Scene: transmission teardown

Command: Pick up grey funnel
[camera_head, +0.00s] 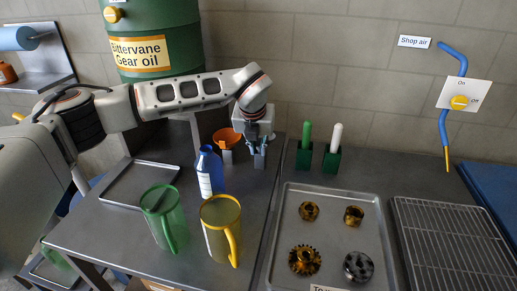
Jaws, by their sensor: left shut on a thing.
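My left gripper (259,147) points down at the back of the steel bench, just right of the orange funnel (226,137). It is shut on a small grey thing, which I take to be the grey funnel. The fingers hide most of it, so its shape is unclear, and I cannot tell whether it is clear of the bench. Pale label cards stand below the orange funnel and below my gripper. My right gripper is not in view.
A blue bottle (209,172), a green jug (163,217) and a yellow jug (221,229) stand in front of the gripper. An empty tray (140,184) lies left. Green holders with a green and a white handle (335,138) stand right, behind the gear tray (333,206).

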